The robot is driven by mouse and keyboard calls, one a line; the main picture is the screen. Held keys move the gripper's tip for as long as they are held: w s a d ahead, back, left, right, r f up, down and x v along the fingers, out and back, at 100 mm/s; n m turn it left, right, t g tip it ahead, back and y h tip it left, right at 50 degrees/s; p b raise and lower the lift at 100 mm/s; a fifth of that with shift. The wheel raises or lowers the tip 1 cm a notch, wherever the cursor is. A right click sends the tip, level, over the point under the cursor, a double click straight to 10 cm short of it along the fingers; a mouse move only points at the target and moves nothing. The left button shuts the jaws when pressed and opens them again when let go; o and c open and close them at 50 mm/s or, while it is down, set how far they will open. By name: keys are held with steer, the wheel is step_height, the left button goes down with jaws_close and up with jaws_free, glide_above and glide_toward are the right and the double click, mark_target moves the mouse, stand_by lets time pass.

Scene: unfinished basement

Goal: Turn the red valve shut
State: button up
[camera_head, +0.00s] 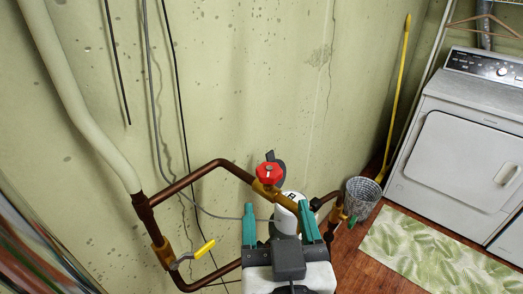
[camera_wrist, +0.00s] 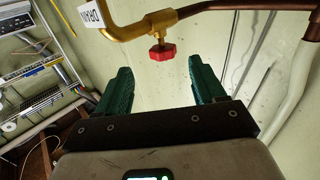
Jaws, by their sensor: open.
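The red valve (camera_head: 267,173) is a small red knob on a brass body set in the copper pipe (camera_head: 222,163) in front of the wall. It also shows in the wrist view, where the red knob (camera_wrist: 162,51) hangs from the brass fitting, beyond the fingertips and between their lines. My gripper (camera_head: 278,212) has two green fingers spread apart with nothing between them. In the wrist view my gripper (camera_wrist: 160,85) points towards the knob and appears apart from it. In the head view the fingers are just below the valve in the picture.
A yellow lever handle (camera_head: 205,249) sits on the lower left pipe. A wire basket (camera_head: 362,197), a yellow-handled pole (camera_head: 398,90), a white dryer (camera_head: 463,150) and a leaf-patterned rug (camera_head: 430,250) are at the right. A white tag (camera_wrist: 91,14) hangs by the pipe.

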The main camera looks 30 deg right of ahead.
mark_target(268, 163)
steer(key=p+x, duration=0.1)
steer(key=x, duration=0.6)
steer(key=r+p+x, duration=0.1)
steer(key=x, duration=0.3)
steer(key=shift+w+a+r+p, duration=0.15)
steer(key=shift+p, duration=0.15)
steer(key=shift+c, duration=0.3)
steer(key=c, duration=0.9)
